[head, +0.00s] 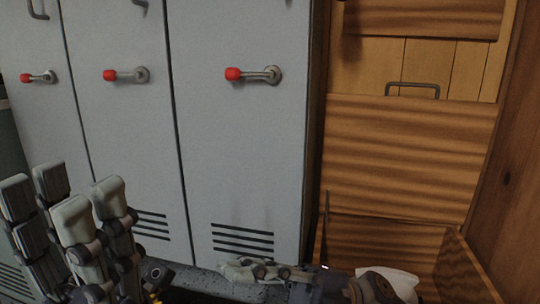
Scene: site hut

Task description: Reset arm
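My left gripper (62,200) is at the lower left, in front of the grey lockers. Its fingers point up and stand apart, with nothing seen between them. My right gripper (255,270) is low in the middle, side-on and pointing left, in front of the locker bottoms. Its far fingers are hidden or cut off by the frame, so its opening does not show. No object is seen in either gripper.
Grey lockers (245,150) with red-tipped handles (233,74) stand close ahead. At the right is wooden furniture with a striped panel (410,150), a metal handle (413,88) and an open box-like part (465,275) below. A plank wall (510,170) borders it.

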